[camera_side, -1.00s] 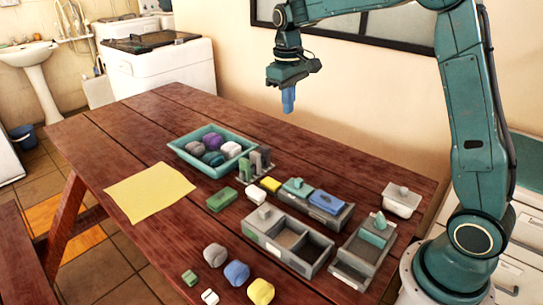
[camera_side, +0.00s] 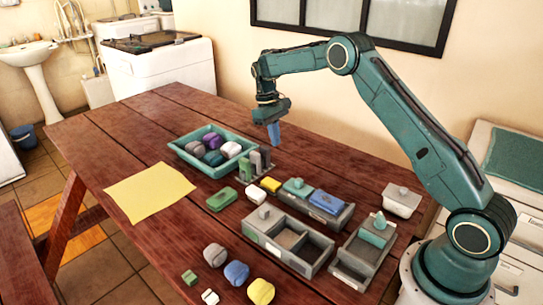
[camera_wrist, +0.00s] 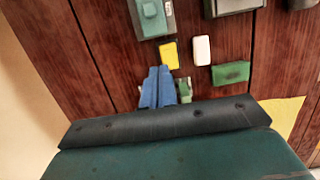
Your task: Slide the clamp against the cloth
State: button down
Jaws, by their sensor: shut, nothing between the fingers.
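The yellow cloth (camera_side: 150,193) lies flat on the left part of the wooden table; its corner shows in the wrist view (camera_wrist: 283,115). I cannot tell for sure which object is the clamp. A green block (camera_side: 222,198) lies just right of the cloth, apart from it; it also shows in the wrist view (camera_wrist: 230,72). My gripper (camera_side: 274,142) is above the table's far side, pointing down behind the grey-and-green upright piece (camera_side: 255,163). Its blue fingers are together and empty, and in the wrist view (camera_wrist: 157,78) they partly hide that upright piece.
A teal tray (camera_side: 176,151) of rounded lumps stands behind the cloth. Small yellow (camera_side: 271,184) and white (camera_side: 255,193) blocks lie near the green block. Grey compartment boxes (camera_side: 318,243) crowd the right. Several loose lumps lie in front. Table around the cloth is mostly clear.

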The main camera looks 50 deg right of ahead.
aim_at(299, 181)
jog(key=shift+w+d+f, duration=0.1)
jog(key=shift+d+f, duration=0.05)
jog(key=shift+f, duration=0.45)
jog(key=shift+f, duration=0.1)
jog(key=x, duration=1)
jog(key=shift+f, duration=0.1)
jog(key=shift+s+r, duration=0.2)
jog(key=shift+s, duration=1.9)
jog(key=shift+s, duration=1.55)
